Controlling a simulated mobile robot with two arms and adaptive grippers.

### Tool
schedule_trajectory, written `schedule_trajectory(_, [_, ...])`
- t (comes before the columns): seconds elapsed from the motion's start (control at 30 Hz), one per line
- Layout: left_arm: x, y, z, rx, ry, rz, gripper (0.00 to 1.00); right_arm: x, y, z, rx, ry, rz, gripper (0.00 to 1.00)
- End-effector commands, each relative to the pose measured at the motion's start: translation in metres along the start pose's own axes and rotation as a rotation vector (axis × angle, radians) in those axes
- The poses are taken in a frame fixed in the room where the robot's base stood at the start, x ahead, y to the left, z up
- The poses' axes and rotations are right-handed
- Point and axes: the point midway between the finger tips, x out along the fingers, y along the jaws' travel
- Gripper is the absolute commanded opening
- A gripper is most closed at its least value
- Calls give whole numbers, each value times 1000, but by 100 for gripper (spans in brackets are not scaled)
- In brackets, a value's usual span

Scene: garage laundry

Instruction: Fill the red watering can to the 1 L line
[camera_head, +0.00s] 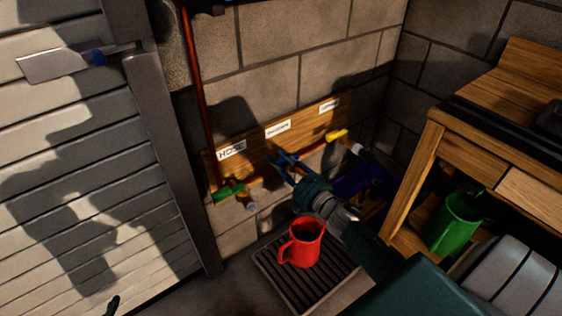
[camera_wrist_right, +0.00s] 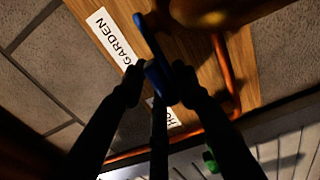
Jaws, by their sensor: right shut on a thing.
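The red watering can (camera_head: 308,243) stands upright on a dark slatted drain grate (camera_head: 279,286), its handle to the left, below the middle tap. Its fill line and water level cannot be made out. My right gripper (camera_head: 288,168) is at the middle tap, shut on its blue handle, which shows between the dark fingers in the right wrist view (camera_wrist_right: 155,72). The label beside it reads GARDEN (camera_wrist_right: 114,38). My arm hides the spout, and no water stream is visible. A small dark tip at the lower left edge may be my left gripper (camera_head: 113,305).
A green-handled tap (camera_head: 229,191) is at the left under the HOSE label (camera_head: 231,149); a yellow-handled tap (camera_head: 337,135) is at the right. A wooden bench (camera_head: 432,150) stands at the right with a green can (camera_head: 456,222) below it. A purple object (camera_head: 358,181) is partly hidden behind my arm.

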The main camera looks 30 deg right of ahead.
Motion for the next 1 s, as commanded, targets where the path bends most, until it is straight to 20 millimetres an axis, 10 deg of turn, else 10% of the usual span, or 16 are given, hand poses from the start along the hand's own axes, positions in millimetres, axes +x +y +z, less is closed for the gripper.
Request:
schedule_trajectory(0.33, [-1,-1,5,0,-20,-1,48,3,7,1,-1,-15,11,0])
schedule_trajectory(0.37, [-1,-1,5,0,-19,-1,48,3,7,1,-1,-15,11,31])
schedule_trajectory(0.43, [-1,-1,5,0,-19,-1,48,3,7,1,-1,-15,11,43])
schedule_trajectory(0.77, [-1,0,4,0,-18,0,48,-2,3,0,0,-14,4,43])
schedule_trajectory(1.0, [-1,0,4,0,-18,0,48,-40,1,-1,0,-13,1,43])
